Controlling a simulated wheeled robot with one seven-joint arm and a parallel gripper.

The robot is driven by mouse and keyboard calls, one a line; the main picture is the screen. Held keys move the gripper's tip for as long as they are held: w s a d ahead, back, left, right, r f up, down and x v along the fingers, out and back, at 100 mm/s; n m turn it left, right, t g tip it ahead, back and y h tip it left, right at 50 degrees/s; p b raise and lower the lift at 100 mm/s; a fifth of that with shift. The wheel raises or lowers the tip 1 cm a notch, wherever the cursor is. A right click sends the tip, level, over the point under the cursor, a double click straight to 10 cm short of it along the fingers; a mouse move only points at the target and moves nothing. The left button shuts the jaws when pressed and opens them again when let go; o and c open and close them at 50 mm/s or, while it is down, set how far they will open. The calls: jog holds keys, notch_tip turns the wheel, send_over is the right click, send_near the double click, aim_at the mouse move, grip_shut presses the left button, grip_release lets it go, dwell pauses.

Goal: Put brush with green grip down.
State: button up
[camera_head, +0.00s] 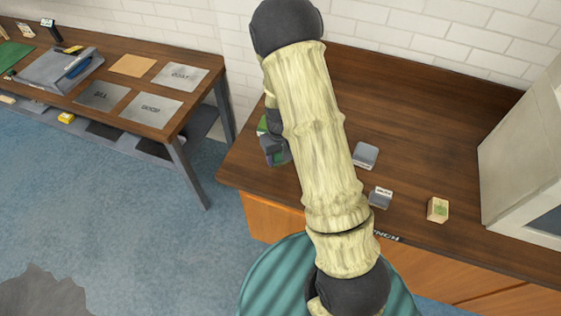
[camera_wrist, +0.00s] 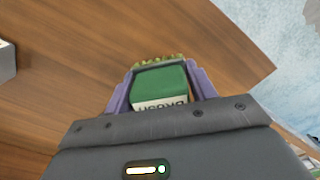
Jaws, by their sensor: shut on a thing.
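The brush with green grip (camera_wrist: 160,84) is between the two purple-grey fingers of my gripper (camera_wrist: 163,72) in the wrist view. Its green block faces the camera, with a white label strip on the near side and a yellowish-green fringe at the far end. My gripper is shut on it. In the head view my gripper (camera_head: 274,149) is at the left end of the wooden counter (camera_head: 430,110), partly behind my arm, and a bit of the green brush (camera_head: 262,125) shows there. I cannot tell whether the brush touches the counter.
A grey block (camera_head: 365,155), a small grey labelled box (camera_head: 380,198) and a cream box with a green mark (camera_head: 438,209) stand on the counter. A white cabinet (camera_head: 525,150) bounds its right end. A side table (camera_head: 190,60) with plates stands left. The counter's back is clear.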

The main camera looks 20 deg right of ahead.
aim_at(280, 169)
jog(key=shift+f+p, duration=0.45)
jog(key=shift+f, duration=1.65)
jog(key=shift+f, duration=0.1)
jog(key=shift+f, duration=0.15)
jog(key=o, duration=1)
notch_tip(280, 169, up, 12)
jog(key=b, duration=0.2)
jog(key=shift+r+b, duration=0.25)
jog(key=shift+b, duration=0.05)
jog(key=shift+r, duration=0.1)
